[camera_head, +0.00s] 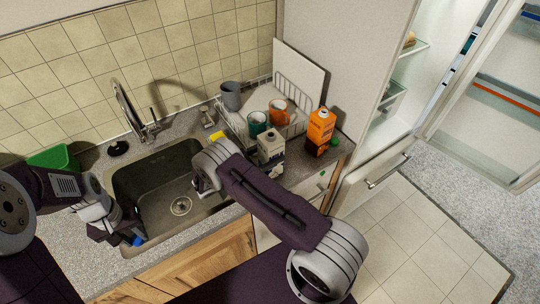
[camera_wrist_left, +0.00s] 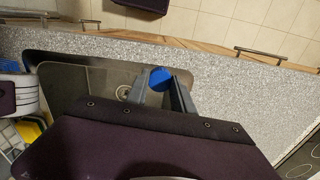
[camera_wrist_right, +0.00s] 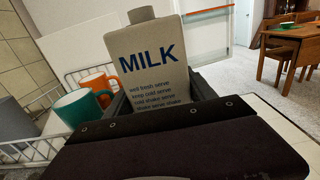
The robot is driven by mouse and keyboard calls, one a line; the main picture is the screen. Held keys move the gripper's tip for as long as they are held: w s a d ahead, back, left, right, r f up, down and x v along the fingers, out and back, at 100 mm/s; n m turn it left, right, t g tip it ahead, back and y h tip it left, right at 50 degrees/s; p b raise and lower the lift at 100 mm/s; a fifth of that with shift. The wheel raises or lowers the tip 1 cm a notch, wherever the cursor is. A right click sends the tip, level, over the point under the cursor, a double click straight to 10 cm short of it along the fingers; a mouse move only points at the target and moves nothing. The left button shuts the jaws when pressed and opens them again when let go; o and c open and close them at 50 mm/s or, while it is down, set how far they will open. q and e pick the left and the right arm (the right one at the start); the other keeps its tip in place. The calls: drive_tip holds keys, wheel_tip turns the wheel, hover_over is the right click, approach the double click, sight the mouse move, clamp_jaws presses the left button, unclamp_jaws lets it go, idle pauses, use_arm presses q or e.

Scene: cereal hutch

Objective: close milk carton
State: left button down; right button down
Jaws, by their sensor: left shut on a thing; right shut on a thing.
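The milk carton (camera_head: 270,147), pale with a dark lower part, stands upright on the counter right of the sink. In the right wrist view the carton (camera_wrist_right: 151,55) shows "MILK" lettering and a pale spout (camera_wrist_right: 141,13) with no blue cap on it. My right gripper (camera_wrist_right: 160,98) is shut on the carton's sides; in the head view my arm hides much of it. A round blue cap (camera_wrist_left: 160,78) is held between the fingertips of my left gripper (camera_wrist_left: 161,84). In the head view my left gripper (camera_head: 131,238) and the cap (camera_head: 137,241) are over the sink's front left.
A dish rack (camera_head: 295,92) with a teal mug (camera_head: 257,122), an orange mug (camera_head: 279,112) and a grey cup (camera_head: 231,95) stands behind the carton. An orange juice carton (camera_head: 320,130) stands to its right. The sink (camera_head: 155,190) lies between my grippers. The fridge (camera_head: 405,85) is open.

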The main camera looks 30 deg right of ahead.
sight(271, 144)
drive_tip(key=shift+r, duration=0.1)
use_arm(q)
drive_tip(key=shift+f, duration=0.15)
drive_tip(key=shift+f+b, duration=0.3)
drive_tip(key=shift+b, duration=0.2)
use_arm(e)
wheel_tip(271, 144, up, 4)
drive_tip(key=shift+r, duration=0.1)
use_arm(q)
drive_tip(key=shift+f+b, duration=0.45)
use_arm(e)
drive_tip(key=s+d+r, duration=0.5)
drive_tip(key=s+r, duration=0.1)
drive_tip(key=s, duration=0.4)
drive_tip(key=shift+s+d+r, duration=0.2)
drive_tip(key=shift+r, duration=0.15)
